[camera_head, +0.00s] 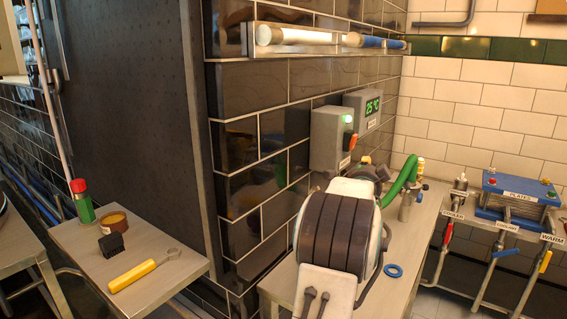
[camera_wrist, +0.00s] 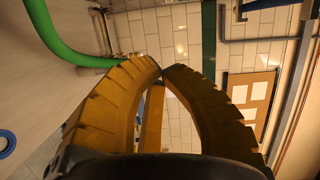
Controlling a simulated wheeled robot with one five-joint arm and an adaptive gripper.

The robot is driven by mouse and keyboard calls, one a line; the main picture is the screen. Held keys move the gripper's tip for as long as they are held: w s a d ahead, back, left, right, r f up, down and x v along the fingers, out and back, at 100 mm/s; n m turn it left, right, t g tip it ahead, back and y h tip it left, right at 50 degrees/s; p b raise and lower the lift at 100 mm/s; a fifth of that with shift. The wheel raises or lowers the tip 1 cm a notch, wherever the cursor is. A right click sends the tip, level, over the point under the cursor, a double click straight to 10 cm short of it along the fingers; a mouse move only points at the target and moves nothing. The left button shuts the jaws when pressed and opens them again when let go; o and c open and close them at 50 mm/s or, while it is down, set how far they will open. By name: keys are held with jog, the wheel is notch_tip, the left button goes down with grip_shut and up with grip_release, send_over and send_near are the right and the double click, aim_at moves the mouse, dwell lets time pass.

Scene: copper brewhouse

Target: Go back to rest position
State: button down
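My gripper (camera_wrist: 162,69) shows in the wrist view with its two ribbed yellow-brown fingers bowed and their tips together. I see nothing held at the tips. A yellowish strip (camera_wrist: 151,118) shows through the gap between the fingers; I cannot tell what it is.
A green hose (camera_head: 402,178) and a blue ring (camera_head: 393,270) are close right of my arm. A grey control box (camera_head: 327,138) hangs behind it. A plate unit (camera_head: 515,195) with valve levers stands right. A side shelf (camera_head: 150,262) at left holds a yellow-handled tool (camera_head: 133,274).

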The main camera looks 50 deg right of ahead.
dwell(0.3)
